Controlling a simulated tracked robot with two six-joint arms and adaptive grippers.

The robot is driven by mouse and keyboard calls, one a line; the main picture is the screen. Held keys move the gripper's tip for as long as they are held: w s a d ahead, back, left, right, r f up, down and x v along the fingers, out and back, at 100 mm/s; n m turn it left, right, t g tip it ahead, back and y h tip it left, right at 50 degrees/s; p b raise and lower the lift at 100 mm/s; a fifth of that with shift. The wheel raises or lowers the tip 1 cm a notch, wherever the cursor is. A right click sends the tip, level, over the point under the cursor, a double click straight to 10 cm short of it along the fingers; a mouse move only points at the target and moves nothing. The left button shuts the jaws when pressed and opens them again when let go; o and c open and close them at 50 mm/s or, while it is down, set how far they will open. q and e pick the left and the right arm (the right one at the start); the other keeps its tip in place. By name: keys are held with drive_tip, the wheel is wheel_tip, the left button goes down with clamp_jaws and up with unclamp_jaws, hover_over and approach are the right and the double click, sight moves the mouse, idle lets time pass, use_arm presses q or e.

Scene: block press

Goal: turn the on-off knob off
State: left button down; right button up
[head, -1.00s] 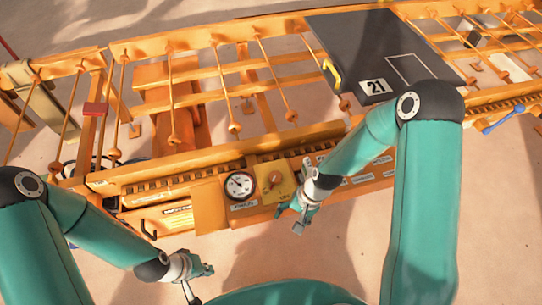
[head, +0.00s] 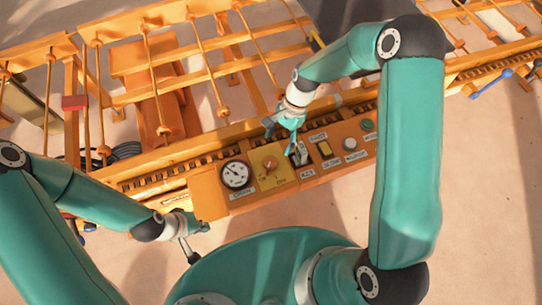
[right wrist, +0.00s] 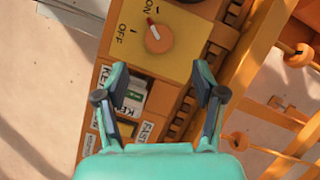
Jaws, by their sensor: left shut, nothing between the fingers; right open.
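The orange on-off knob (right wrist: 158,38) sits on a yellow plate (right wrist: 180,15) marked ON and OFF. Its red and white pointer is turned toward the ON mark. In the head view the knob (head: 268,168) is small, between the gauge and my right gripper. My right gripper (right wrist: 161,68) is open above the panel, with a fingertip to either side below the knob in the wrist view and nothing between them. It also shows in the head view (head: 280,138). My left gripper (head: 200,232) is shut and empty, below and left of the panel.
A round gauge (head: 236,175) is left of the knob. A key switch (right wrist: 133,100) sits between the finger bases in the wrist view. A yellow switch (head: 324,148) and a white button (head: 350,144) are farther right. Orange rails and rods stand behind the panel.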

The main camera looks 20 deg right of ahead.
sight(270, 160)
drive_tip(key=p+x, duration=0.1)
drive_tip(key=x, duration=0.8)
drive_tip(key=shift+r, duration=0.1)
drive_tip(key=c, duration=1.1)
drive_tip(key=shift+n+b, duration=0.8)
drive_tip(key=shift+b, duration=0.2)
drive_tip(key=shift+w+f+n+g+h+b, duration=0.1)
drive_tip(key=shift+n+g+h+b, duration=0.15)
drive_tip(key=shift+n+b, duration=0.35)
drive_tip(key=shift+f+n+g+h+b, duration=0.15)
drive_tip(key=shift+n+g+b, duration=0.1)
drive_tip(key=shift+n+b, duration=0.3)
drive_tip(key=n+h+b, duration=0.1)
drive_tip(key=n+b, duration=0.1)
drive_tip(key=n, duration=0.1)
drive_tip(key=shift+r+g, duration=0.1)
drive_tip(key=shift+g, duration=0.3)
drive_tip(key=shift+a+r+n+h+b, duration=0.1)
drive_tip(key=shift+n+h+b, duration=0.2)
drive_tip(key=shift+n+b, duration=0.5)
drive_tip(key=shift+r+n, duration=0.1)
drive_tip(key=shift+n, duration=0.15)
